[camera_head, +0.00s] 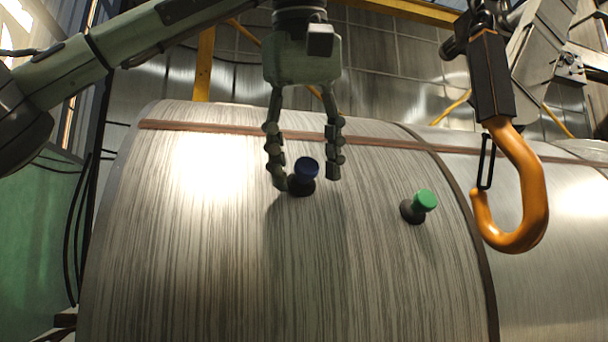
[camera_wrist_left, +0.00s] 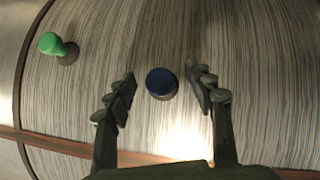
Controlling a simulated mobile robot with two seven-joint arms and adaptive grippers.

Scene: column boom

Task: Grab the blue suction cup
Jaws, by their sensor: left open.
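The blue suction cup (camera_head: 306,170) has a dark blue knob on a dark base and stands on the curved side of a large metal cylinder (camera_head: 200,270). My left gripper (camera_head: 305,180) is open, with a finger on either side of the blue suction cup in the head view. In the left wrist view the blue suction cup (camera_wrist_left: 162,83) lies between the spread fingertips of the left gripper (camera_wrist_left: 162,90), with a gap on both sides. I cannot tell whether the left finger touches its base in the head view. My right gripper is not in view.
A green suction cup (camera_head: 424,201) stands on the cylinder to the right; it also shows in the left wrist view (camera_wrist_left: 52,44). An orange hook (camera_head: 533,190) hangs at the right. A brown strap (camera_head: 220,128) crosses the cylinder's upper part.

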